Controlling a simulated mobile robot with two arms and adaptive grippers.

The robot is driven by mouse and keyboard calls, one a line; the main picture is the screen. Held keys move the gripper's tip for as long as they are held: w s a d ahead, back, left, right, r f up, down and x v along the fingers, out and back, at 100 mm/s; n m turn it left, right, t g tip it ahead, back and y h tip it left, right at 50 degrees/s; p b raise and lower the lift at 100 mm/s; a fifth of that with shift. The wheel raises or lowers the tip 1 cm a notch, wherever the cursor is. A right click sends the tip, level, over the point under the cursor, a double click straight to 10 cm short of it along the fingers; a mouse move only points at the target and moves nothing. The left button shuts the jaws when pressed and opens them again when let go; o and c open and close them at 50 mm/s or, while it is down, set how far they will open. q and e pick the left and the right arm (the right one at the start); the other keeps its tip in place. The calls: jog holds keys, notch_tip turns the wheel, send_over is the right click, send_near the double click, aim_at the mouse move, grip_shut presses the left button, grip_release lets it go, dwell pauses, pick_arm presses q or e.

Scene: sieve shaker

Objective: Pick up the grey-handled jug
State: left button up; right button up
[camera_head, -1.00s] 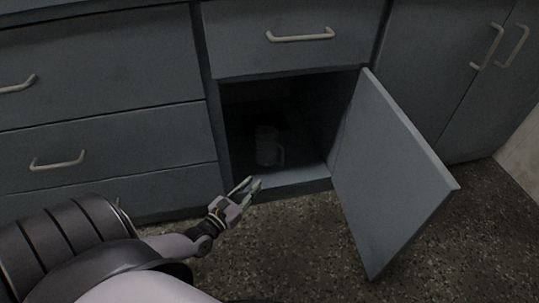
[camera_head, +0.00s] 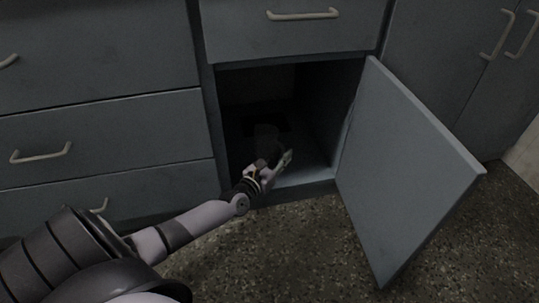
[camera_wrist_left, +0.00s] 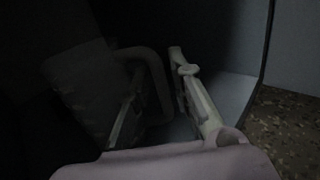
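The jug (camera_head: 266,137) stands inside the dark open cabinet, and its lower part is hidden behind my left gripper in the head view. In the left wrist view the jug (camera_wrist_left: 78,85) is at the left, with its grey handle (camera_wrist_left: 155,68) toward the right. My left gripper (camera_head: 279,160) reaches into the cabinet opening at the jug's front. In the left wrist view its fingers (camera_wrist_left: 158,82) are apart, with the handle between or just beyond them. Darkness hides whether they touch it. My right gripper is not in view.
The cabinet door (camera_head: 405,170) stands swung open to the right of the opening. The cabinet floor (camera_head: 308,172) is bare at the right. Closed drawers (camera_head: 105,125) are on the left, and one drawer (camera_head: 290,30) is above the opening. Speckled floor (camera_head: 285,250) lies in front.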

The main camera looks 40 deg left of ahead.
pick_arm(q)
jog(key=shift+w, duration=0.7)
jog(key=shift+c, duration=0.4)
grip_shut()
